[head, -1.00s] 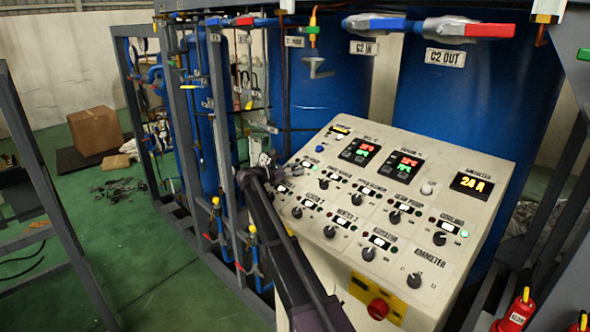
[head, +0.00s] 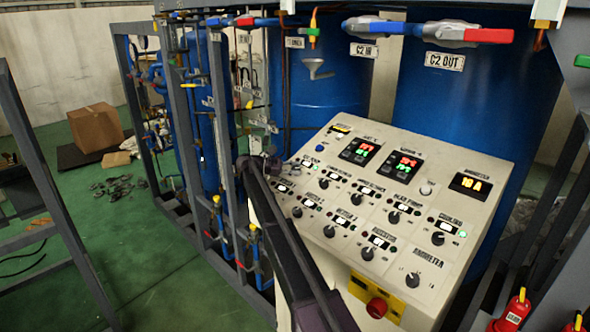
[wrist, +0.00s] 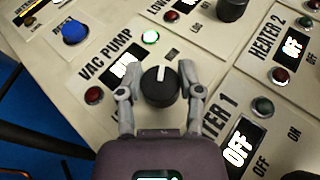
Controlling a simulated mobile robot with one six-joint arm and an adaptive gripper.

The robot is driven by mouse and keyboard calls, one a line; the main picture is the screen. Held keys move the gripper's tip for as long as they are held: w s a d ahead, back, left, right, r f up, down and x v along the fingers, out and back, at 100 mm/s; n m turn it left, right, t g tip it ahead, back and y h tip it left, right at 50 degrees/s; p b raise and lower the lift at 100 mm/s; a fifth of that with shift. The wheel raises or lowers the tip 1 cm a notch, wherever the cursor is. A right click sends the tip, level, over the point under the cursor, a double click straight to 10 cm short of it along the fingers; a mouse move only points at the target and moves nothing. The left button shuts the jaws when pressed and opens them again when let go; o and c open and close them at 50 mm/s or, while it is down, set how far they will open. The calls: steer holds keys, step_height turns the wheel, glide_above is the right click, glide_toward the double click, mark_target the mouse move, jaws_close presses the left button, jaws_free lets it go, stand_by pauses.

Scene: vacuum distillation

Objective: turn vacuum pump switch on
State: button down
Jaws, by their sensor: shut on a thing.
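In the wrist view the vacuum pump switch (wrist: 159,88) is a round black knob with a white pointer, beside the "VAC PUMP" label (wrist: 105,57). The pointer aims up, toward the lit green lamp (wrist: 150,37). The red lamp (wrist: 94,95) by the label looks dark. A small white lit display (wrist: 127,66) sits between the lamps, partly behind the finger. My gripper (wrist: 160,90) is shut on the knob, one finger on each side. In the head view my arm's end is at the panel's left edge, and the fingers and this knob are hidden.
The sloped control panel (head: 440,190) carries several other knobs close by, such as the heater knob (head: 329,231). A red button (head: 377,307) on a yellow plate is at its front. A grey metal frame (head: 226,130) with pipes and valves stands just left of the panel.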

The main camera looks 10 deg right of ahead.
steer(key=shift+d, duration=0.1)
steer(key=shift+c, duration=1.2)
jaws_free()
steer(key=shift+s+n+t, duration=0.1)
steer(key=shift+n+t, duration=0.3)
steer(key=shift+t, duration=0.2)
